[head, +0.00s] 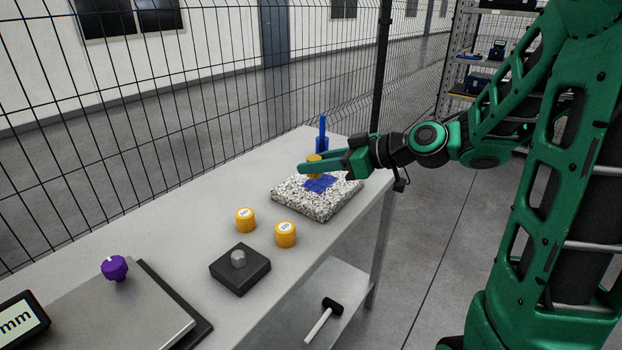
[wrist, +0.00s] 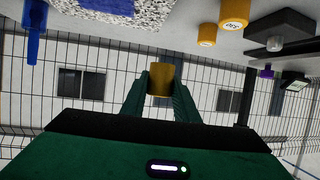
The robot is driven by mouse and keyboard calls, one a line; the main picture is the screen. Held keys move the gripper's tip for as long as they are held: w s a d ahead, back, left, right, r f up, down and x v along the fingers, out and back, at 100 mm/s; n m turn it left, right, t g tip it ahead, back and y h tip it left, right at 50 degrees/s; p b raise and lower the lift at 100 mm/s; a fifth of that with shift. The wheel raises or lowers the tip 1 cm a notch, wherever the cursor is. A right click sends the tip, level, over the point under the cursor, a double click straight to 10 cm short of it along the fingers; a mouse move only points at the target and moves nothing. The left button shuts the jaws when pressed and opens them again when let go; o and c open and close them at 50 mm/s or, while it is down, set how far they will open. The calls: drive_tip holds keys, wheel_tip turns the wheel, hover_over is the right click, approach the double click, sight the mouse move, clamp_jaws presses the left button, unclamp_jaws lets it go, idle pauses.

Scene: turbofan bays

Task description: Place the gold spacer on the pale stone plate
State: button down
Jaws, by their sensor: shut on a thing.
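The gold spacer (head: 314,172) is a short gold cylinder between the fingers of my gripper (head: 308,167). In the wrist view, the spacer (wrist: 161,79) sits between both green fingertips of my gripper (wrist: 160,85), which is shut on it. The pale stone plate (head: 315,206) is a speckled slab near the far end of the bench, with a blue square mark (head: 320,184) on top. The spacer is over the plate near this mark and looks a little above it. The speckled plate also shows at the top of the wrist view (wrist: 150,14).
Two other gold cylinders with white labels (head: 245,220) (head: 285,235) stand left of the plate, near a dark block with a grey knob (head: 239,270). A blue upright thing (head: 322,135) stands behind the plate. A purple knob (head: 114,268) is farther left. Wire fence (head: 200,110) lines the back.

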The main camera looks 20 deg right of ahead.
hover_over(312, 188)
wheel_tip(312, 188, down, 5)
drive_tip(key=shift+a+f, duration=0.1)
drive_tip(key=shift+a, duration=0.05)
drive_tip(key=shift+f, duration=1.95)
drive_tip(key=shift+f, duration=0.15)
drive_tip(key=c, duration=1.4)
unclamp_jaws()
drive_tip(key=shift+r, duration=0.25)
drive_tip(key=v, duration=1.2)
drive_tip(key=shift+f, duration=0.2)
